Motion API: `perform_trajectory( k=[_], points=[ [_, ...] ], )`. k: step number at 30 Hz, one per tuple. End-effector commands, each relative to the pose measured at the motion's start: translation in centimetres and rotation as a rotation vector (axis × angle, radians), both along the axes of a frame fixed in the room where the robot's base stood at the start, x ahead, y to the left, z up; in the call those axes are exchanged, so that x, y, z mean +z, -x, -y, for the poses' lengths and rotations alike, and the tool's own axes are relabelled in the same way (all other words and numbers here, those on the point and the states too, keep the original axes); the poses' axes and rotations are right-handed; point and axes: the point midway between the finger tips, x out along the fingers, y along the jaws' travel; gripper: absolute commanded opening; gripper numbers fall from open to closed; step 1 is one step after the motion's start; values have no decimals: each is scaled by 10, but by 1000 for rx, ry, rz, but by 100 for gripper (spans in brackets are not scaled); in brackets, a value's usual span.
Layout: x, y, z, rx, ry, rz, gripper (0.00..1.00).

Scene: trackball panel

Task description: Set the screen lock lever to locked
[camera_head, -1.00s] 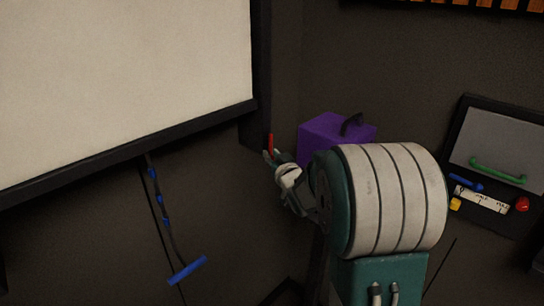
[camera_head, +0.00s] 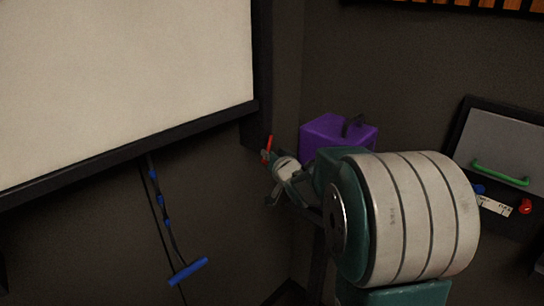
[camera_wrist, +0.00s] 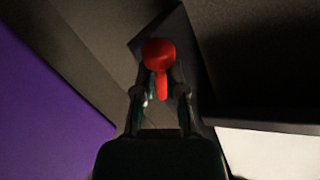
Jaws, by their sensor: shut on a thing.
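The screen lock lever (camera_head: 268,144) is a small red handle at the lower right corner of the screen's dark frame. It tilts slightly in the head view. In the wrist view the red lever (camera_wrist: 158,57) shows a round knob with a short stem between the fingers. My gripper (camera_head: 266,157) reaches it from the lower right, and in the wrist view my gripper (camera_wrist: 159,92) is shut on the lever's stem. The lever's base is partly hidden by the fingers. The white screen (camera_head: 120,75) hangs at the left.
A purple box (camera_head: 328,138) with a dark handle stands just right of my gripper. A blue pull handle (camera_head: 187,271) hangs on a cord below the screen. A panel with a green handle (camera_head: 499,173) is at the far right. The wall below the lever is clear.

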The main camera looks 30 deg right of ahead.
Motion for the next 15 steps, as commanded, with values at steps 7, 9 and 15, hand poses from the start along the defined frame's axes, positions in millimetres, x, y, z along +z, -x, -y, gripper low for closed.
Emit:
perform_trajectory(
  k=[7, 9, 15],
  points=[
    [-2, 5, -8, 0, -174, -86, 0],
    [0, 5, -10, 0, -221, -103, 0],
    [6, 7, -14, -2, -350, -149, 0]
  ],
)
